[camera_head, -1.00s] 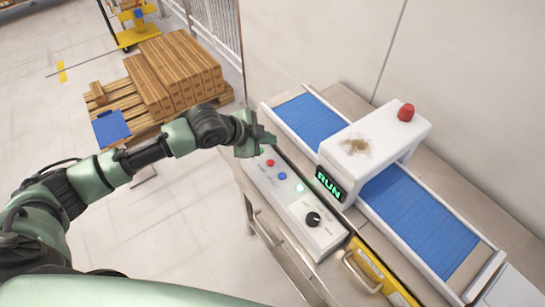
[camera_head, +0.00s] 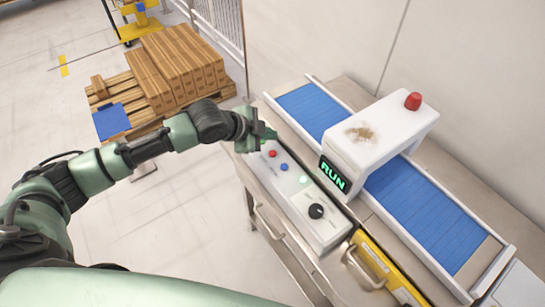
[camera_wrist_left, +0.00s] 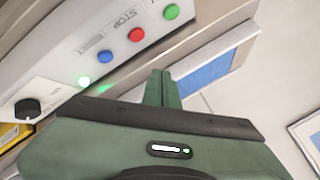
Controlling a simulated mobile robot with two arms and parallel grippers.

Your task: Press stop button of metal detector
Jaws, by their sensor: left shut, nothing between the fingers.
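The metal detector (camera_head: 378,130) is a white arch over a blue conveyor belt, with a green RUN display (camera_head: 334,175). Its pale control panel (camera_head: 325,235) carries a red button (camera_head: 272,154), a blue button (camera_head: 284,167), a lit button (camera_head: 303,180) and a black knob (camera_head: 316,211). In the left wrist view, the red button (camera_wrist_left: 136,34) sits by a STOP label (camera_wrist_left: 124,18), with a green button (camera_wrist_left: 171,12) beyond it. My left gripper (camera_head: 266,133) is shut and empty near the panel's far end, just beyond the red button. Any contact is unclear. My right gripper is out of view.
The blue belt (camera_head: 425,212) runs beside the panel within raised rails. Cabinet handles and a yellow panel (camera_head: 385,270) are on the near side. A pallet of boxes (camera_head: 175,70) stands on the floor at the back left. A wall rises behind the conveyor.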

